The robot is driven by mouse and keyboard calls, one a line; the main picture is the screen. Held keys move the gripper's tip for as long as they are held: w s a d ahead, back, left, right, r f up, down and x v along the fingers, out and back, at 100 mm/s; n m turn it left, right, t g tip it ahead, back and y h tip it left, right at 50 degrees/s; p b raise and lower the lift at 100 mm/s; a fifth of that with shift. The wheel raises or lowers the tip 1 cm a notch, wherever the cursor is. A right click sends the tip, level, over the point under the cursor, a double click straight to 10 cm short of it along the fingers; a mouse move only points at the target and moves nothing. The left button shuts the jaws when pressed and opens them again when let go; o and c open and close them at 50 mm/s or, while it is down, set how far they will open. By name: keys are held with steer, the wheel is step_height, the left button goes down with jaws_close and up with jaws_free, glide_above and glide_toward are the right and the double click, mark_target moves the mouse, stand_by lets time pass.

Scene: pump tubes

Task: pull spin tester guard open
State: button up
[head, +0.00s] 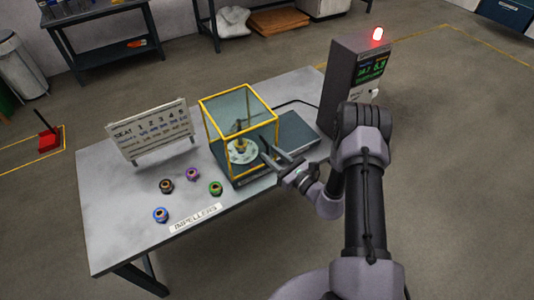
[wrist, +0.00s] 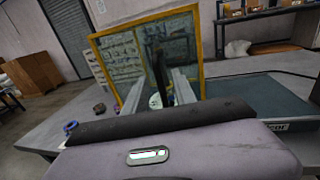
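The spin tester guard (head: 239,112) is a clear box with a yellow frame. It stands over a pale round plate (head: 242,151) with a small brass-coloured part on the dark tester base (head: 296,134). My gripper (head: 268,151) is at the guard's right front side, low down. In the wrist view its two fingers are apart, facing the yellow-framed panel (wrist: 198,50). A dark upright bar (wrist: 158,72) shows between the fingers. I cannot tell whether either finger touches it.
Several coloured impellers, one of them blue (head: 161,214), lie on the table's left front by a label (head: 195,219). A seat chart (head: 152,133) stands behind them. A display cabinet (head: 354,78) with a lit red lamp (head: 377,34) stands right of the tester.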

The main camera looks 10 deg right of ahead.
steer(key=shift+x, duration=1.3)
steer(key=shift+c, duration=0.4)
jaws_close()
